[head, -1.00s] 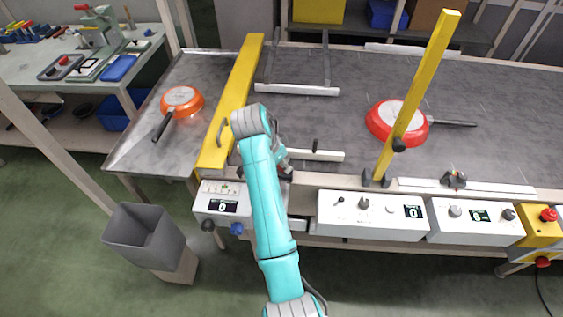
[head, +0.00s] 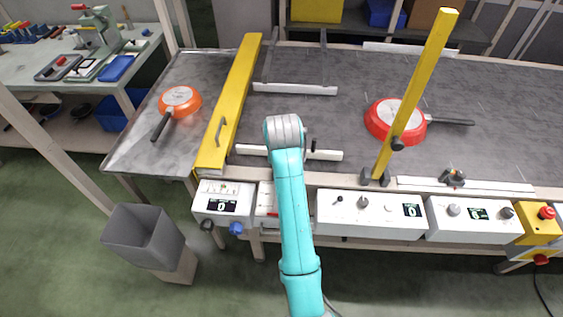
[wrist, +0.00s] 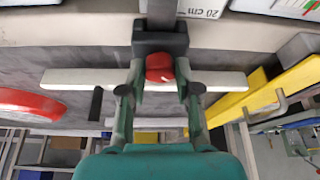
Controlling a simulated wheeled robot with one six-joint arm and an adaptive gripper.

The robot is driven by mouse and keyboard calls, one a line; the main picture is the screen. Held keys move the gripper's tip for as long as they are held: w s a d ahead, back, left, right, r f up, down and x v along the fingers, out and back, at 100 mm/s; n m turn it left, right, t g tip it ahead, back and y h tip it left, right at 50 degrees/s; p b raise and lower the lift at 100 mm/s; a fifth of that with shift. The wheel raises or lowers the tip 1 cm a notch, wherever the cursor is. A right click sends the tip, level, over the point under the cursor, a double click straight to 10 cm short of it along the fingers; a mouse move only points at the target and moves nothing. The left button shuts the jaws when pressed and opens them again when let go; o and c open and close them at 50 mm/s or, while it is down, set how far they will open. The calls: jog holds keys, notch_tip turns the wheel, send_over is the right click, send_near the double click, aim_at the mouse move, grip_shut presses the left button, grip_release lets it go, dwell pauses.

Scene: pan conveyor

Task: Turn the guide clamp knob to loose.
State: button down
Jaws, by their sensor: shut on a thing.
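The red guide clamp knob (wrist: 160,67) sits on a dark clamp block (wrist: 160,42) near the top middle of the wrist view. My gripper (wrist: 161,73) is shut on it, one finger on each side. A small pale mark shows on the knob's lower right; I cannot read its setting. The white guide rail (wrist: 220,80) runs crosswise behind the fingers, with a black post (wrist: 96,103) on its left part. In the head view the rail (head: 328,155) shows on both sides of my arm, which hides the knob and gripper.
A yellow barrier (head: 231,105) with a handle lies left of my arm. An upright yellow post (head: 418,90) stands to the right. Control boxes (head: 370,225) line the front edge.

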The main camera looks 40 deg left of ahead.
jog(key=n, duration=0.2)
jog(key=n+g+y, duration=0.1)
jog(key=n, duration=0.1)
jog(key=shift+w+d+n, duration=0.15)
jog(key=shift+n, duration=0.15)
jog(key=n+g, duration=0.1)
jog(key=n, duration=0.1)
jog(key=n+g, duration=0.1)
jog(key=n, duration=0.1)
jog(key=shift+w+y, duration=0.1)
jog(key=shift+y, duration=0.2)
jog(key=shift+n, duration=0.3)
jog(key=c, duration=0.8)
grip_release()
jog(key=v, duration=0.7)
jog(key=shift+r, duration=0.2)
jog(key=shift+d, duration=0.1)
